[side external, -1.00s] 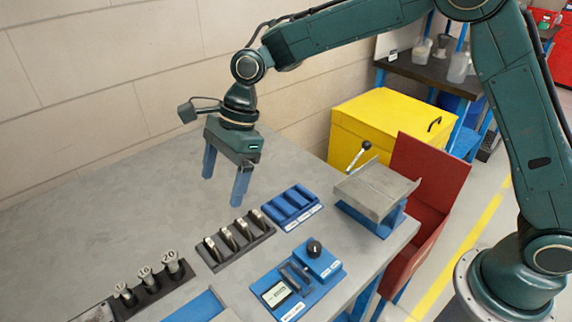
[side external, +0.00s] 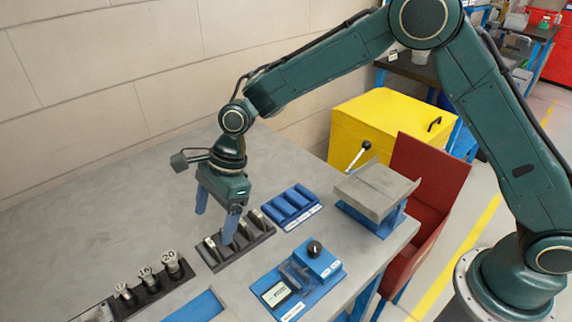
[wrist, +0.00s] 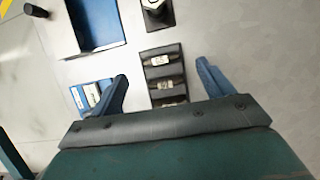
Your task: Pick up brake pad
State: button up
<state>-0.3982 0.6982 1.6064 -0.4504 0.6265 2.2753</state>
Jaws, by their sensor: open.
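The brake pads appear to be the dark upright pieces with light faces (side external: 210,242) in a black slotted rack (side external: 240,254) on the grey table. In the wrist view, several of these pads (wrist: 160,60) lie in a row in the black rack (wrist: 163,72). My gripper (side external: 215,226) is open and empty, pointing down above the rack. In the wrist view, my gripper (wrist: 162,72) has one blue finger on each side of the rack. In the side view the near finger hides part of the rack and pads. I cannot tell the exact gap above the pads.
A blue slotted rack (side external: 318,207) stands behind the black one. A blue gauge fixture (side external: 318,262) is in front to the right. Numbered sockets (side external: 169,270) stand in a holder at lower left. A grey plate on a blue stand (side external: 372,187) is at right. The table's left side is clear.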

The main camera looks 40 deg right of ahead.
aim_at(210, 241)
jog(key=shift+f, duration=0.15)
jog(key=shift+x, duration=2.5)
jog(key=shift+d, duration=0.1)
jog(key=shift+c, duration=0.4)
jog(key=c, duration=1)
